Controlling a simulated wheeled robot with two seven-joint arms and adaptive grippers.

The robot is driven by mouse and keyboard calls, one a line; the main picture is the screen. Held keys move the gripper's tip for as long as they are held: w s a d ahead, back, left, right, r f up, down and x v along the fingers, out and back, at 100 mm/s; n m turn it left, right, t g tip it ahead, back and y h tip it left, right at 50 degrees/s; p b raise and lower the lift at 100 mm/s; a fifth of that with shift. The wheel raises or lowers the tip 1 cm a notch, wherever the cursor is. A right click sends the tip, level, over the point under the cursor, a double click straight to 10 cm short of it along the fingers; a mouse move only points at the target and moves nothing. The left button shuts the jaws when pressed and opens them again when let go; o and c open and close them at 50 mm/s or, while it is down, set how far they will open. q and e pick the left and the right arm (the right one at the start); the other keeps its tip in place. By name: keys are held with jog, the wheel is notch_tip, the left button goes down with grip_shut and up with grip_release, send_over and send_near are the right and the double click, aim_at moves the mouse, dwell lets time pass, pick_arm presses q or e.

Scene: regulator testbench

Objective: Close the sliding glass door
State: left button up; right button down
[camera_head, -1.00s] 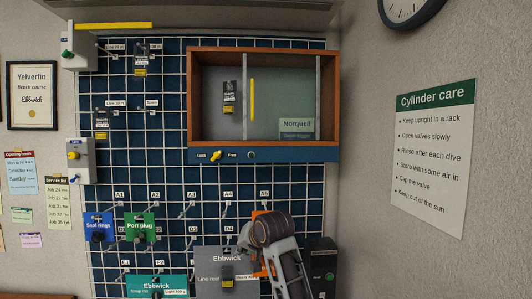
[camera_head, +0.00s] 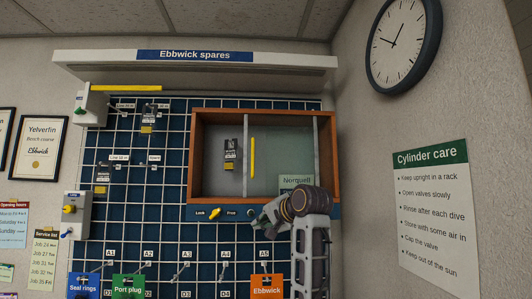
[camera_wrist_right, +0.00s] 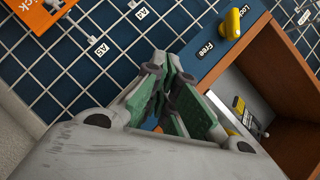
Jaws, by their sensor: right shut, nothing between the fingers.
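The sliding glass door (camera_head: 283,150) covers the right part of a wood-framed cabinet (camera_head: 336,150). It has an upright yellow handle (camera_head: 252,157) near its left edge. The left part of the cabinet is open, and a dark item with a yellow label (camera_head: 230,153) hangs inside. My right gripper (camera_head: 262,222) is shut and empty, below the cabinet's lower panel and lower right of the handle, apart from it. In the right wrist view its green-padded fingers (camera_wrist_right: 170,88) are together, with the cabinet's wooden side to their right. My left gripper is out of view.
A yellow lock knob (camera_head: 215,213) sits on the blue panel under the cabinet, between the Lock and Free labels. It also shows in the right wrist view (camera_wrist_right: 233,22). Hooks and an orange Ebbwick packet (camera_head: 266,284) are on the grid below.

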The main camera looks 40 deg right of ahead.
jog(key=s+d+r+m+t, duration=0.1)
jog(key=s+r, duration=0.3)
jog(key=r, duration=0.3)
jog(key=s+d+r+m+t+y, duration=0.1)
jog(key=s+d+r, duration=0.1)
jog(key=s+r, duration=0.2)
jog(key=s+d+r+m+t, duration=0.1)
jog(key=s+d+r+m, duration=0.1)
jog(key=r, duration=0.9)
jog(key=shift+s+d+t, duration=0.25)
jog(key=shift+s+t, duration=0.15)
jog(key=shift+s, duration=0.5)
jog(key=shift+w, duration=0.15)
jog(key=p, duration=0.4)
send_near(266, 150)
jog(key=w, duration=0.3)
jog(key=w+a+f, duration=0.1)
jog(key=shift+w+a, duration=0.1)
jog(key=shift+w, duration=0.05)
jog(key=shift+w+a+p, duration=0.6)
jog(key=shift+w+a, duration=0.2)
jog(key=shift+a, duration=0.15)
jog(key=shift+s+a, duration=0.1)
jog(key=shift+a, duration=0.05)
